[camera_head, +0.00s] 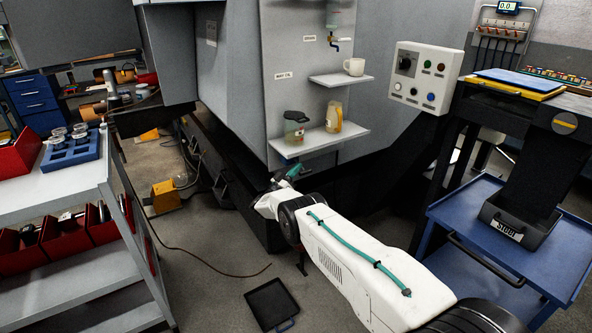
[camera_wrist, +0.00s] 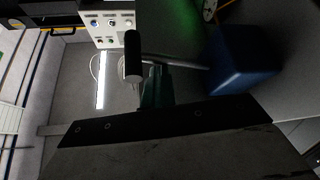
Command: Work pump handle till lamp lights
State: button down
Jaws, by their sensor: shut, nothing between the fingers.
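The pump handle shows in the wrist view as a metal rod (camera_wrist: 182,62) with a black cylindrical grip (camera_wrist: 132,56). The rod runs to a blue block-shaped body (camera_wrist: 243,62) on the right. My gripper (camera_wrist: 156,85), with dark green fingers, is shut and empty, close by the rod; I cannot tell whether it touches. In the head view my gripper (camera_head: 292,172) is low in front of the machine, below the shelves, and the pump is not clearly visible. A control panel (camera_head: 425,76) carries several coloured buttons or lamps; which is the task's lamp, and whether it is lit, I cannot tell.
Two small shelves (camera_head: 318,140) on the machine hold jars and a white mug (camera_head: 354,67). A grey trolley (camera_head: 60,190) stands left, a blue cart (camera_head: 480,235) right. A black tray (camera_head: 271,303) lies on the floor, and a yellow box (camera_head: 165,195) stands by the machine.

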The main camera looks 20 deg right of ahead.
jog(key=v, duration=0.7)
jog(key=shift+s+a+f, duration=0.15)
jog(key=shift+a+f, duration=0.05)
jog(key=shift+a, duration=0.1)
dwell(0.3)
